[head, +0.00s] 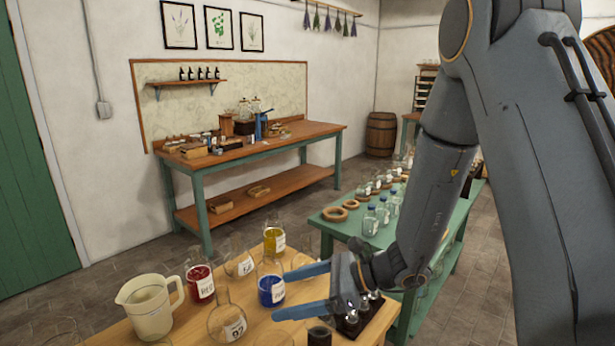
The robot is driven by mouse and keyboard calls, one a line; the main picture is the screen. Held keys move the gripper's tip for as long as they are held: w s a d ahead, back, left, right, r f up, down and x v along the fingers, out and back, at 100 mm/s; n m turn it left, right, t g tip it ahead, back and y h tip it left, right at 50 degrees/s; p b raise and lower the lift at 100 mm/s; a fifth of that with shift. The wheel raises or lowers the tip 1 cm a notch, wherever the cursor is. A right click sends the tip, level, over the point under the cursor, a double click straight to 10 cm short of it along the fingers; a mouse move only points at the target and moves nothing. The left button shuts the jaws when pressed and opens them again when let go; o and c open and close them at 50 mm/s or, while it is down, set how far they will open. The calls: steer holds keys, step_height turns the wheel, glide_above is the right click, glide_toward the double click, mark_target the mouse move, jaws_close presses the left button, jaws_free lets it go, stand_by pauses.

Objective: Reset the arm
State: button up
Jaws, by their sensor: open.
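My arm comes down from the upper right in the head view. My gripper (303,290) is open, its two blue fingers pointing left over the right part of the near wooden table (122,336). The fingers are spread apart, with nothing seen between them. A flask of blue liquid (271,290) stands just left of the fingertips; I cannot tell whether they touch it. A small dark vessel (319,336) stands below the lower finger at the front edge of the picture.
A cream jug (150,306), a red flask (201,284), a yellow flask (274,241) and clear flasks crowd the near table. A green table (333,226) with bottles and cork rings stands behind my gripper. A workbench (254,147) lines the wall. Floor (130,282) is open between.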

steer(key=s+d+f+n+g+h+b, duration=0.4)
steer(key=s+d+f+n+h+b, duration=0.25)
steer(key=s+d+n, duration=0.4)
steer(key=d+f+n+t+h+b, duration=0.2)
steer(key=d+n+h, duration=0.5)
steer(key=d, duration=0.5)
steer(key=shift+w+f+n+t+b, duration=0.15)
steer(key=shift+f+n+t+b, duration=0.4)
steer(key=shift+n, duration=0.4)
